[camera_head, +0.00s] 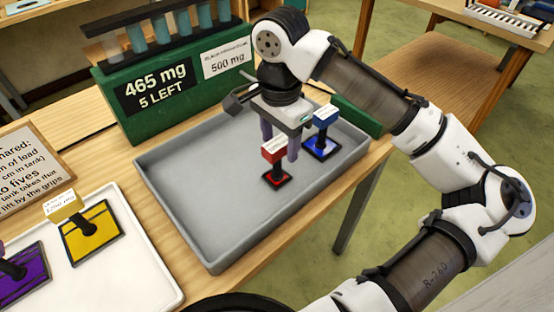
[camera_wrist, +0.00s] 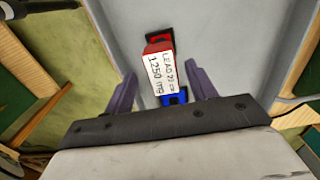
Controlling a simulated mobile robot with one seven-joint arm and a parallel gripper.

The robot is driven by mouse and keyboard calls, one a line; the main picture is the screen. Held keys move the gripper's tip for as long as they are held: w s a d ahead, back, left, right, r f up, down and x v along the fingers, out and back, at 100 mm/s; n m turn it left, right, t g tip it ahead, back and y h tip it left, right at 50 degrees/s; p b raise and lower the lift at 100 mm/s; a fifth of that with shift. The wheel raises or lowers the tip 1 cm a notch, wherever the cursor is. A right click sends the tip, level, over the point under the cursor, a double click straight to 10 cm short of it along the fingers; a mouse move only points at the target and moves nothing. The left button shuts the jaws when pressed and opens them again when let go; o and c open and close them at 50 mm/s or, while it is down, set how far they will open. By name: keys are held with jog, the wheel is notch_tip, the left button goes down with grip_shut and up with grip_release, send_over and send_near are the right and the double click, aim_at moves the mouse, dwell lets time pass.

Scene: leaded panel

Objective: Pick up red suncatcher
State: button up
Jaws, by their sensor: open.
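The red suncatcher stands upright in the grey tray (camera_head: 215,190). It has a small dark-edged red base (camera_head: 277,179), a dark stem and a red grip block (camera_head: 274,154) with a white label. In the wrist view the red block (camera_wrist: 158,48) shows between my fingers, its label reading "LEAD 20 cm 1250 mg". My gripper (camera_head: 280,150) is open, pointing down over the tray, with its purple fingers close around or just behind the block. My gripper (camera_wrist: 161,73) holds nothing; contact with the block cannot be told.
A blue suncatcher (camera_head: 325,117) stands close behind, to the right. A green rack (camera_head: 170,85) with tubes and signs "465 mg", "5 LEFT" and "500 mg" borders the tray's far side. A white tray (camera_head: 150,270) at left holds yellow (camera_head: 90,243) and purple (camera_head: 22,275) pieces. The tray's left half is clear.

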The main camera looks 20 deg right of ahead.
aim_at(277, 162)
jog(key=shift+w+a+f+p, duration=0.15)
jog(key=shift+f+p, duration=0.15)
jog(key=shift+f, duration=1)
jog(key=shift+a+f+p, duration=0.1)
jog(key=shift+f+p, duration=0.15)
jog(key=shift+f, duration=1.05)
jog(key=c, duration=1.1)
jog(key=shift+r, duration=0.1)
